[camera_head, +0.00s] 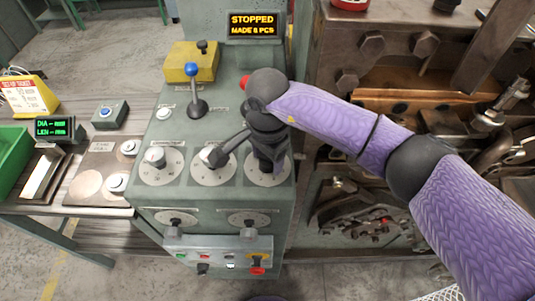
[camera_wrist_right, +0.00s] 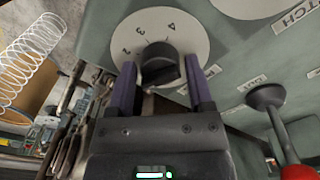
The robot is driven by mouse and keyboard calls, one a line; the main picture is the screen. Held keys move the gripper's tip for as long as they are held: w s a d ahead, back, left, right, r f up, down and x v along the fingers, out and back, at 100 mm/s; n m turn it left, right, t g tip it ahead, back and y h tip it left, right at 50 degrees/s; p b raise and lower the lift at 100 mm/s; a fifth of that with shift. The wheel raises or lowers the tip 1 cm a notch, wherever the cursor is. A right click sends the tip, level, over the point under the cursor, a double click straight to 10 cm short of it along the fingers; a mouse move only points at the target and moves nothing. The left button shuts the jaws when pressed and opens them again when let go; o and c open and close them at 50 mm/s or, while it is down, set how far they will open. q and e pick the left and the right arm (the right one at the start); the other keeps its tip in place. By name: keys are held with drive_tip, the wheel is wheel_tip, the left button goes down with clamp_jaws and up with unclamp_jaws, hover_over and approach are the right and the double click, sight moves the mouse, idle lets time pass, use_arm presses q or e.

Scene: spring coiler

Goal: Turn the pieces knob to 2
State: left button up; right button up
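The pieces knob (camera_wrist_right: 161,66) is a black knob on a pale round dial (camera_wrist_right: 196,38), where 2, 3 and 4 can be read in the right wrist view. My right gripper (camera_wrist_right: 161,75) has its two purple fingers on either side of this knob, very close to it. I cannot tell whether both fingers press on it. In the head view my right gripper (camera_head: 268,158) points down over the rightmost dial (camera_head: 284,175) in the row and hides its knob. Which number the knob points at is not clear. My left gripper is not in view.
Two more dials (camera_head: 157,176) are to the left of it on the green panel. A blue-topped lever (camera_head: 191,70) stands behind them. A display (camera_head: 252,24) reads STOPPED, MADE 8 PCS. A red-tipped lever (camera_wrist_right: 266,96) is close on the right in the wrist view.

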drive_tip(key=c, duration=0.7)
clamp_jaws()
drive_tip(key=shift+m+b, duration=0.4)
drive_tip(key=shift+m, duration=1.1)
drive_tip(key=m, duration=0.3)
drive_tip(key=shift+m+b, duration=0.3)
drive_tip(key=shift+m, duration=0.8)
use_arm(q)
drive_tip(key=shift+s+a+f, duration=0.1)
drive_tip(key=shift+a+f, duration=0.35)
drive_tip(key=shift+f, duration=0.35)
use_arm(e)
drive_tip(key=shift+m, duration=0.4)
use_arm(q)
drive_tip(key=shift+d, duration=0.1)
